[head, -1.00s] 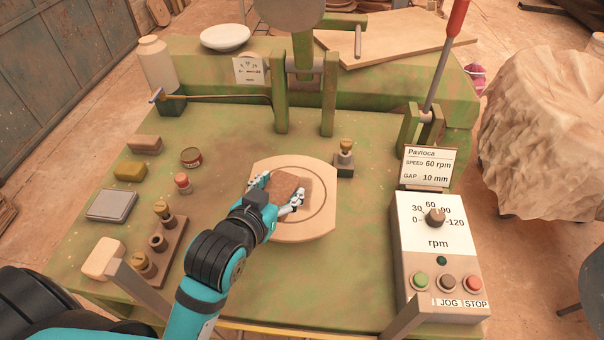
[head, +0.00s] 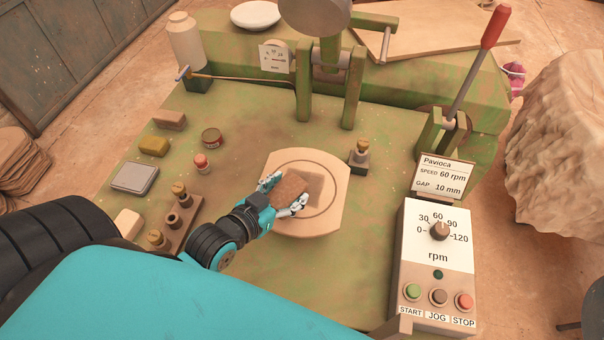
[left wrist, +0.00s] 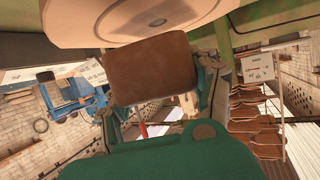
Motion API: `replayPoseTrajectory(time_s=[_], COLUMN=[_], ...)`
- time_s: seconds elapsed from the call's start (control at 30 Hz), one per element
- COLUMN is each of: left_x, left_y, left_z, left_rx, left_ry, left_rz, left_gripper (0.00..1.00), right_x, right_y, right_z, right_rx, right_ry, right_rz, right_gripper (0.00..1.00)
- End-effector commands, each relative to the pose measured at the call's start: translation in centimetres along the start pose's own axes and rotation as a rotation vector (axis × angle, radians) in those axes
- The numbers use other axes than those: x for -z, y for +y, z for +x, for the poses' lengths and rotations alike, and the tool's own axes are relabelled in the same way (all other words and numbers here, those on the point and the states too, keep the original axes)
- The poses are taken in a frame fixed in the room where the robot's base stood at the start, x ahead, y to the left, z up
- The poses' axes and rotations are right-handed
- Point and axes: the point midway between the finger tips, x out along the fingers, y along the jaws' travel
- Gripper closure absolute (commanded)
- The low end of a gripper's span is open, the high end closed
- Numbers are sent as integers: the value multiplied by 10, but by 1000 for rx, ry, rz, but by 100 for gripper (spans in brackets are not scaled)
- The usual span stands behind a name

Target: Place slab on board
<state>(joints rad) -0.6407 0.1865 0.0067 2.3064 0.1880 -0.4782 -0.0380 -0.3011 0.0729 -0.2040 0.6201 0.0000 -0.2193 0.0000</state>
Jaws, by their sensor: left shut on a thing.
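The brown slab (head: 290,187) is held between the fingers of my left gripper (head: 284,192), which is shut on it. The slab is over the left part of the pale wooden board (head: 328,217), whose sides are flattened and whose face has a ring mark. A dark shadow on the board right of the slab suggests a gap between them. In the left wrist view the slab (left wrist: 150,68) fills the middle, and the board (left wrist: 110,22) is behind it at the top, with a small dark dot at its centre. My right gripper is not in view.
A post with a brass knob (head: 361,152) stands right of the board. The control box (head: 438,245) and red-handled lever (head: 480,65) are to the right.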

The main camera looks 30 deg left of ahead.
Motion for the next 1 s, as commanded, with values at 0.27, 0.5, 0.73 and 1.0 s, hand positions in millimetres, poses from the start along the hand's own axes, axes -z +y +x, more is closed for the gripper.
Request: replayPoseTrajectory(time_s=[0.27, 0.5, 0.73, 1.0], left_x=[20, 19, -8, -10], left_y=[-8, -11, -11, -11], left_z=[54, 72, 82, 83], left_rx=[0, 0, 0, 0], left_ry=[5, -1, 2, 3], left_rz=[-2, -2, -1, -1], left_gripper=[95, 95, 95, 95], right_x=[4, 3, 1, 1], right_y=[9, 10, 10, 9], right_z=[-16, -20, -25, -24], right_rx=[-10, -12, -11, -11], right_ry=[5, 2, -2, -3], right_rz=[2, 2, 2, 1], right_gripper=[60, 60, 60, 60])
